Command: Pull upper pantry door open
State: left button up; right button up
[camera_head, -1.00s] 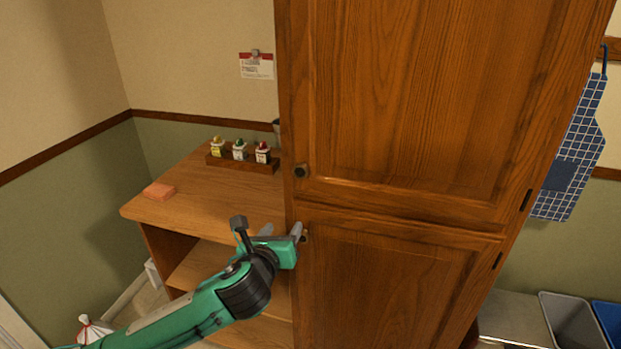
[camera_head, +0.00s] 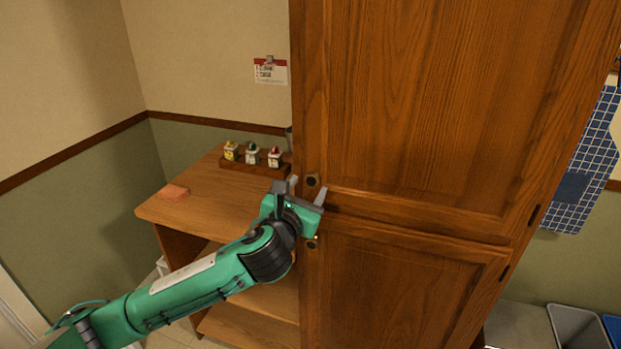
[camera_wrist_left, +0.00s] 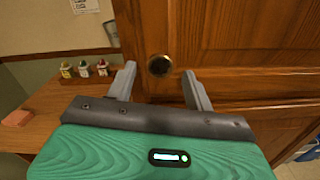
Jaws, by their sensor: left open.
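The upper pantry door (camera_head: 420,100) is a tall wooden panel and looks closed. Its round dark knob (camera_head: 312,180) sits near the door's lower left corner. My left gripper (camera_head: 307,190) is open just in front of this knob, with one finger to either side of it in the head view. In the left wrist view the knob (camera_wrist_left: 159,66) shows between and slightly beyond the two fingertips. I cannot tell whether the fingers touch it. The lower door (camera_head: 400,290) looks closed, and its knob (camera_head: 312,243) is just below my gripper. My right gripper is not in view.
A wooden desk (camera_head: 190,207) with a shelf below stands left of the pantry. It holds a rack of small bottles (camera_head: 252,155) and an orange block (camera_head: 174,192). A blue checked cloth (camera_head: 590,160) hangs at right, above a grey bin (camera_head: 577,327).

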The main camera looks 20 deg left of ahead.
aim_at(311, 182)
pick_arm(q)
jog(key=shift+w, duration=1.6)
grip_shut()
jog(key=shift+p, duration=0.3)
